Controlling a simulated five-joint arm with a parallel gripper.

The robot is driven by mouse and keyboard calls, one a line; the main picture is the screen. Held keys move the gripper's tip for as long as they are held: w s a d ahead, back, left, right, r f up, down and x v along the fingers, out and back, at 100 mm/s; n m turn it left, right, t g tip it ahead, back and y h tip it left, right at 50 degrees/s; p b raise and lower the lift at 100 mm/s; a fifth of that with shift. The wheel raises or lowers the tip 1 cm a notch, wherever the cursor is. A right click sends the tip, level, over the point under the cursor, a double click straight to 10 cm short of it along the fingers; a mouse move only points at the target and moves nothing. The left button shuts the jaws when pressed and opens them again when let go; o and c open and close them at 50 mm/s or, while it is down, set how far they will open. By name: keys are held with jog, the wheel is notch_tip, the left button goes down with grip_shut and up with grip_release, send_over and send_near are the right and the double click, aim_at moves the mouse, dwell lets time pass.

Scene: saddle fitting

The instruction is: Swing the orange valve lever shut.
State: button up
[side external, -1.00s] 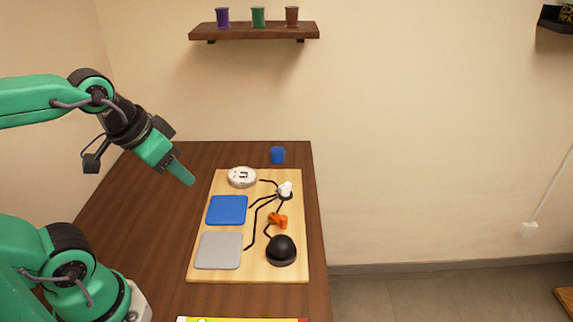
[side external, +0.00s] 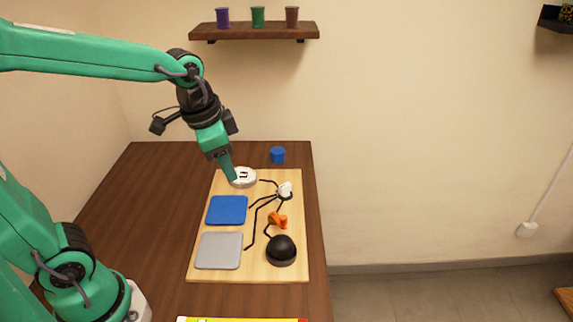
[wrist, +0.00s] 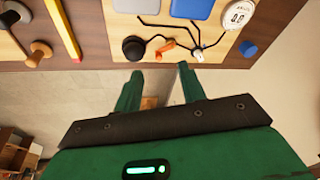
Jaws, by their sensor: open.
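The orange valve lever (side external: 278,220) sits on the wooden board (side external: 262,260), between a white fitting (side external: 285,190) and a black dome (side external: 281,250). In the wrist view the orange lever (wrist: 166,47) lies at the top, beyond my fingertips. My gripper (side external: 231,178) is above the board's far left part, in front of the round white gauge in the side view, and apart from the lever. In the wrist view my gripper (wrist: 160,72) shows two spread green fingers with nothing between them.
A blue pad (side external: 227,210) and a grey pad (side external: 219,251) lie on the board's left. The round gauge (side external: 243,176) is at its far end. A blue cup (side external: 278,155) stands behind the board. A yellow bar (side external: 243,320) lies at the near edge. The table's left side is clear.

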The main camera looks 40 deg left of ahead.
jog(key=w+d+f+m+g, duration=0.2)
jog(key=w+f+m, duration=0.2)
jog(key=w+f, duration=0.15)
jog(key=m+g, duration=0.1)
jog(key=m, duration=0.2)
send_over(283, 217)
notch_tip(283, 217, down, 6)
jog(key=shift+w+r, duration=0.1)
jog(key=shift+r, duration=0.05)
jog(key=shift+f, duration=3.85)
jog(key=shift+c, duration=0.4)
grip_shut()
